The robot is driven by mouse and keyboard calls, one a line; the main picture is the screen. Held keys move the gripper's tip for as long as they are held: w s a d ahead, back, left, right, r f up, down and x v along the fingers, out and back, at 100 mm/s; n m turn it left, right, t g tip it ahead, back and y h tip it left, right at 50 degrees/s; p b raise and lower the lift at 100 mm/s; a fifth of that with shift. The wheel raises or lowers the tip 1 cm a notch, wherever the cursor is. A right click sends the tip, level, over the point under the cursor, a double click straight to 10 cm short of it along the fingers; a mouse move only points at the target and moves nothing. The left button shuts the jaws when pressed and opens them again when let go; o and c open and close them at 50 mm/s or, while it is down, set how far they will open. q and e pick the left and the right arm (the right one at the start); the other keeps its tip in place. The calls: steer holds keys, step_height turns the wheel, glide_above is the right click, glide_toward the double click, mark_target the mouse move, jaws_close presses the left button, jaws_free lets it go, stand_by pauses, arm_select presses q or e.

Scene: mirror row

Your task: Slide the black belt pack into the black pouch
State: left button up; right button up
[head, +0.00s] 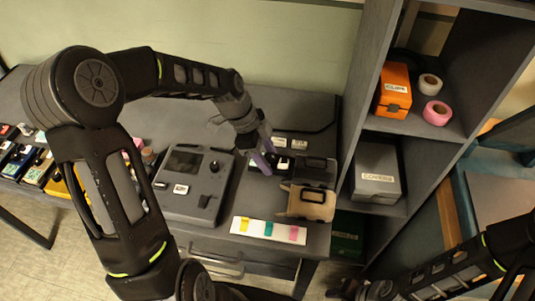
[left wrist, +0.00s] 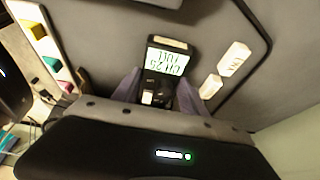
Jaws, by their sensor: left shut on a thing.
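The black belt pack (head: 284,163) has a pale lit screen and is seen just above the dark work surface. My left gripper (head: 266,159) is shut on it. In the left wrist view the pack (left wrist: 166,62) sits between the two fingers, with its screen text upside down. The black pouch (head: 316,172) lies just right of the pack in the head view. I cannot tell whether they touch. I cannot make out the pouch in the left wrist view. My right arm shows at lower right, but its fingers are not visible.
A tan pouch (head: 308,204) lies in front of the black one. A grey device (head: 193,184) stands left, and a colour-marked card (head: 268,231) lies in front. White labels (head: 290,143) lie behind. A shelf (head: 372,121) with boxes rises at right.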

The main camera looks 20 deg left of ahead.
arm_select(q)
steer(key=shift+f, duration=0.25)
steer(key=o, duration=1.6)
steer(key=v, duration=0.8)
steer(key=shift+d+b, duration=0.1)
steer(key=shift+b, duration=0.25)
steer(key=shift+f, duration=0.1)
